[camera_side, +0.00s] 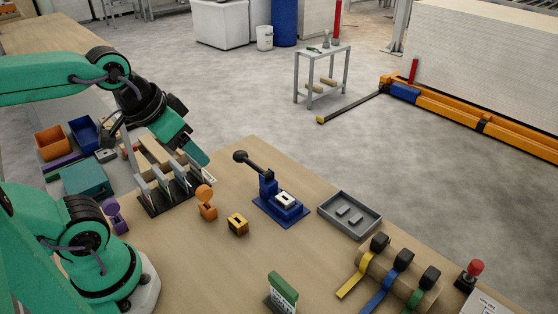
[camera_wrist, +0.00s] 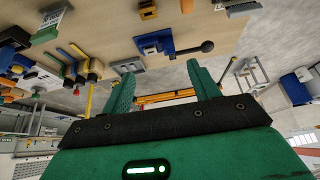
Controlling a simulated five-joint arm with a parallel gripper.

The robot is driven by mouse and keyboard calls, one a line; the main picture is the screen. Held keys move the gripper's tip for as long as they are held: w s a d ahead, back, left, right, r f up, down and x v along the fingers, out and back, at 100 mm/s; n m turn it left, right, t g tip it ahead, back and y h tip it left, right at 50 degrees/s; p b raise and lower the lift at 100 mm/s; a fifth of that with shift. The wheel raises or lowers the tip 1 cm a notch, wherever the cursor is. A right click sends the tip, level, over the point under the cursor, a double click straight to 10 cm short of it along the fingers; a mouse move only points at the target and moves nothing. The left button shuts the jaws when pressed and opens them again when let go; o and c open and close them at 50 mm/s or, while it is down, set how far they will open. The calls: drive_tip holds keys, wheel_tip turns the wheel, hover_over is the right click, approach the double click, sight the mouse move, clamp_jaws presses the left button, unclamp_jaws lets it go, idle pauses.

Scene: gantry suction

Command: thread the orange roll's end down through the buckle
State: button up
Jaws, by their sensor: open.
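My gripper (camera_side: 198,155) hangs over the dark slotted rack at the left of the bench in the side view. Its two green fingers stand apart and empty in the wrist view (camera_wrist: 162,66). An orange piece with a round head (camera_side: 206,199) stands on the bench below and right of the gripper; I cannot tell if it is the orange roll. A small yellow-orange block with a dark opening (camera_side: 238,224) sits beside it, apart from the gripper; I cannot tell if it is the buckle. No clearly orange strap end shows.
A blue lever press (camera_side: 281,208) stands mid-bench, with a grey tray (camera_side: 350,215) to its right. Yellow, blue and green straps (camera_side: 388,287) hang over a roller at the front right. A red button (camera_side: 470,274) and a green-topped stand (camera_side: 282,292) are near the front.

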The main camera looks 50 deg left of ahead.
drive_tip(key=n+g, duration=0.3)
drive_tip(key=n, duration=0.6)
approach(204, 187)
drive_tip(key=w+d+r, duration=0.1)
drive_tip(key=d+r, duration=0.1)
drive_tip(key=d, duration=0.2)
drive_tip(key=a+f+n, duration=0.1)
drive_tip(key=f+n, duration=0.1)
drive_tip(key=a+f+n+g, duration=0.1)
drive_tip(key=f+n, duration=0.1)
drive_tip(key=n, duration=0.1)
drive_tip(key=w+a+f+n+g, duration=0.1)
drive_tip(key=f+n, duration=0.2)
drive_tip(key=shift+w+a, duration=0.1)
drive_tip(key=shift+a, duration=0.25)
drive_tip(key=shift+a+f+n+g, duration=0.2)
drive_tip(key=shift+f+n+g, duration=0.1)
drive_tip(key=shift+f+n, duration=0.15)
drive_tip(key=shift+f, duration=0.1)
drive_tip(key=shift+f, duration=1.15)
drive_tip(key=shift+f, duration=0.15)
